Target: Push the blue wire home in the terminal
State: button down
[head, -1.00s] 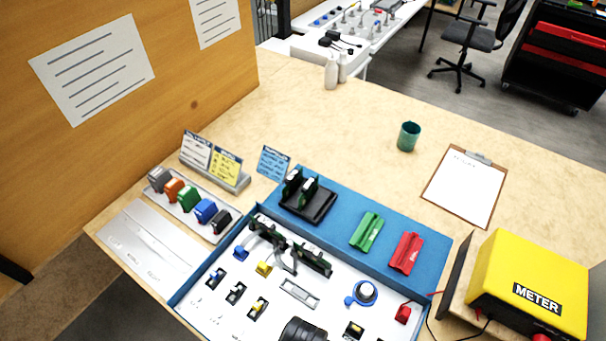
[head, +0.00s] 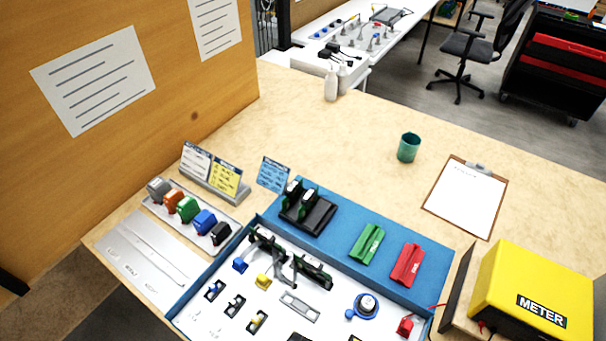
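A white-floored tray with blue walls (head: 185,324) lies at the front of the bench. On its floor, near the left wall, stand small dark terminal-like blocks; the rearmost (head: 214,290) has a blue top, and another (head: 257,321) shows yellow. A separate blue piece (head: 240,265) and a yellow piece (head: 264,282) sit just behind them. I cannot tell which of these is the blue wire, or how deep any wire sits. My gripper is not in the head view.
Behind the tray a blue mat (head: 336,238) bears a black holder (head: 307,213), a green block (head: 367,243) and a red block (head: 407,264). A yellow meter (head: 530,290) stands at right. A green cup (head: 408,147) and clipboard (head: 465,197) stand farther back. Bare bench lies between.

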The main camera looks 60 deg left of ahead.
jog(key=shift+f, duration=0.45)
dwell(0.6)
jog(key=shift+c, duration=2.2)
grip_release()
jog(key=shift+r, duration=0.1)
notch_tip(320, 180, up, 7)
jog(key=p, duration=0.7)
jog(key=shift+p, duration=0.4)
